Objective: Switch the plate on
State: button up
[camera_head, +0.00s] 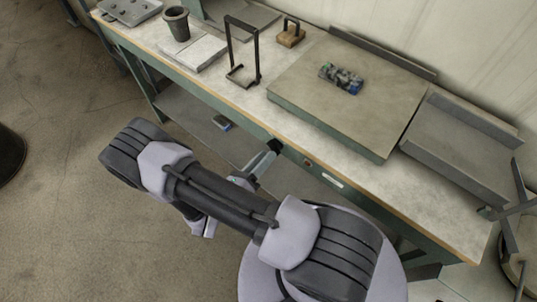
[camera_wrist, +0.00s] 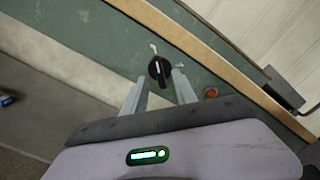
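A black rotary knob (camera_wrist: 159,71) with a white pointer line sits on the green front panel (camera_wrist: 105,45) of the bench. The line runs nearly up and down in the wrist view. My gripper (camera_wrist: 160,80) is open, its two grey fingers pointing at the knob, one tip at either side of its lower edge. I cannot tell whether they touch it. In the head view my gripper (camera_head: 262,160) is at the bench front, beside a dark shape that appears to be the knob. A small red-orange lamp (camera_wrist: 211,92) is right of the knob. Which object is the plate is unclear.
On the bench top (camera_head: 440,215) are a dark cup (camera_head: 177,24) on a pale slab (camera_head: 207,51), a black frame stand (camera_head: 257,55), a large block (camera_head: 290,85) with a small dark item (camera_head: 341,78), and a grey tray (camera_head: 455,150). A lower shelf (camera_head: 190,110) lies underneath.

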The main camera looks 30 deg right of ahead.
aim_at(274, 147)
jog(key=shift+x, duration=1.25)
jog(key=shift+c, duration=0.2)
grip_shut()
